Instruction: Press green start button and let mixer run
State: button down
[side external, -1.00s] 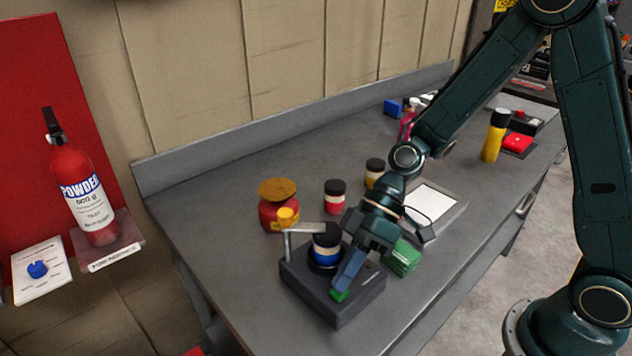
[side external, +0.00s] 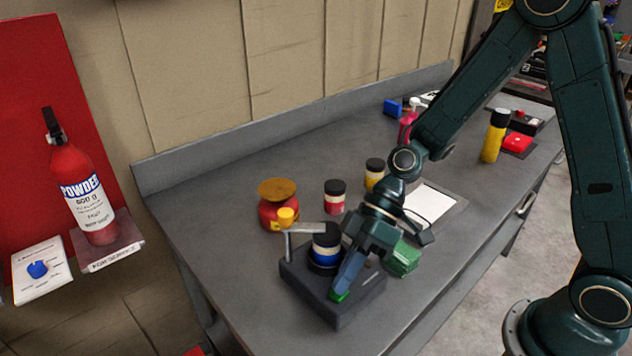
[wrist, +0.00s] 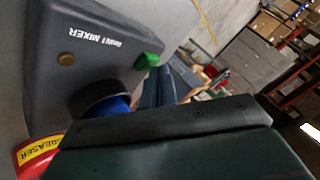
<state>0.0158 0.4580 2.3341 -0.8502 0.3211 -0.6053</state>
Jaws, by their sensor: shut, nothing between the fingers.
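The dark grey mixer (side external: 325,306) stands at the near left end of the bench. A jar with a dark lid and a blue-and-white body (side external: 325,250) sits upright in its round holder, below a grey arm with a yellow knob (side external: 286,216). The green start button (side external: 338,296) is on the mixer's front right part; it also shows in the wrist view (wrist: 147,61). My gripper (side external: 340,288) is shut and empty, pointing down, with its tips at the green button. Whether the tips touch or press it I cannot tell.
Jars with red (side external: 335,197) and yellow (side external: 375,174) labels stand farther back. A framed white sheet (side external: 431,204) lies beyond. The bench's front left is clear.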

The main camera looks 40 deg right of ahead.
jog(key=shift+f, duration=0.15)
jog(key=shift+r, duration=0.2)
dwell(0.4)
jog(key=shift+r, duration=0.65)
jog(key=shift+r, duration=0.1)
jog(key=shift+r, duration=2.45)
jog(key=shift+d+r, duration=0.1)
